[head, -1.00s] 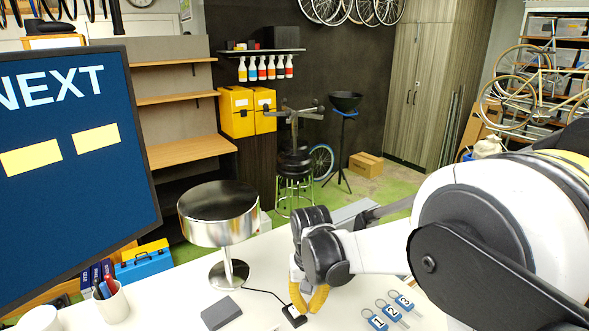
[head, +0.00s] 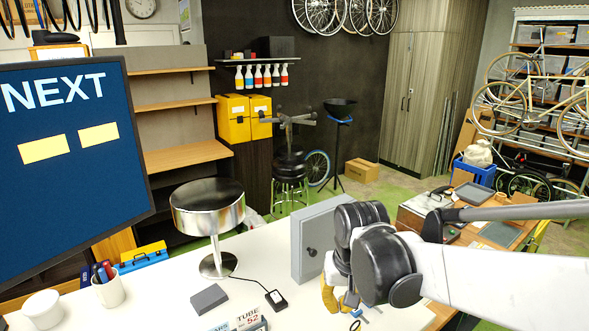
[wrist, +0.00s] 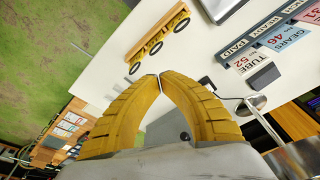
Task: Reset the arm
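My gripper (head: 335,300) hangs over the white desk (head: 265,250), right of centre in the head view, with its dark wrist joints above it. In the wrist view its two yellow ribbed fingers (wrist: 160,79) bend together and their tips meet. I see nothing held between them. My arm reaches in from the right in the head view. A blue tag (head: 364,312) shows beside the fingers, partly hidden.
A grey box with a knob (head: 312,235) stands just left of my wrist. The desk also holds a chrome-sided round lamp (head: 208,218), a small grey block (head: 208,298), a pen cup (head: 109,291) and a sign rack (wrist: 262,40). A blue screen (head: 65,170) stands left.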

